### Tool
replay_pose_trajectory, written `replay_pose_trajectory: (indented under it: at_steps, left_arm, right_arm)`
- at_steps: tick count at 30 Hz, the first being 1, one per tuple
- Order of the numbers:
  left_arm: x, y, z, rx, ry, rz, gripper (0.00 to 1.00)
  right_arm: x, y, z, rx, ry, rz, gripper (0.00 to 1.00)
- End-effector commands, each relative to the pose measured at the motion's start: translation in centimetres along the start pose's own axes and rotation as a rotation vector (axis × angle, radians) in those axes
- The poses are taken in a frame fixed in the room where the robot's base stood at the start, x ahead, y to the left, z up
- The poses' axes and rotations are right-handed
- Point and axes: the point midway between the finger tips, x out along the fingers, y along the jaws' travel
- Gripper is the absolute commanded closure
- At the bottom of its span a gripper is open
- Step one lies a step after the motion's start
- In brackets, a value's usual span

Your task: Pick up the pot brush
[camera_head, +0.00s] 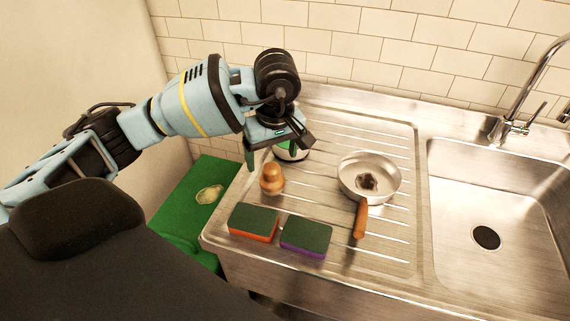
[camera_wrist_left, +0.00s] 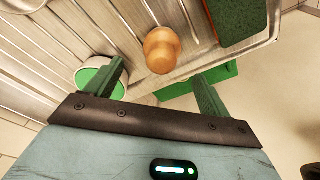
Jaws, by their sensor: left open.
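The pot brush (camera_head: 271,180) looks like a rounded wooden knob on a wider base, standing on the left part of the ribbed steel drainboard (camera_head: 330,120). It also shows in the left wrist view, where the brush (camera_wrist_left: 161,50) lies ahead of the space between the fingers. Its bristles cannot be seen. My left gripper (camera_head: 271,157) is open and empty, just above and behind the brush in the head view. In the left wrist view its green fingers (camera_wrist_left: 158,72) are spread apart, with the brush near the middle. My right gripper is not in view.
Two sponges, orange (camera_head: 253,223) and purple (camera_head: 306,237), lie in front of the brush. A green-and-white round container (camera_head: 294,153) is close beside the left gripper. A small pan (camera_head: 345,182) stands right, before the sink (camera_head: 500,195). A green box (camera_head: 180,218) is left.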

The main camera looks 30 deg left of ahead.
Motion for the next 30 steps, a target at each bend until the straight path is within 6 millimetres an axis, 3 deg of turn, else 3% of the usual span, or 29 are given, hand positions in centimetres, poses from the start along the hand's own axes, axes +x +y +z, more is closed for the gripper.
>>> replay_pose_trajectory:
  at_steps: [8, 14, 23, 30]
  left_arm:
    - [0.2, 0.0, 0.1, 0.000, -0.002, -0.001, 0.19]
    - [1.9, -0.1, 0.1, -0.001, -0.003, -0.003, 0.19]
    - [3.2, -0.1, 0.2, -0.001, -0.002, -0.002, 0.19]
    - [6.5, -0.5, 0.5, -0.002, -0.002, -0.002, 0.19]
  right_arm:
    - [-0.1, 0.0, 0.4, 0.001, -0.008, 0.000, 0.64]
    - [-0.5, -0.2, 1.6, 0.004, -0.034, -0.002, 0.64]
    - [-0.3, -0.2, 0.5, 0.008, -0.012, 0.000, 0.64]
    - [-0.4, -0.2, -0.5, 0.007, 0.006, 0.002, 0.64]
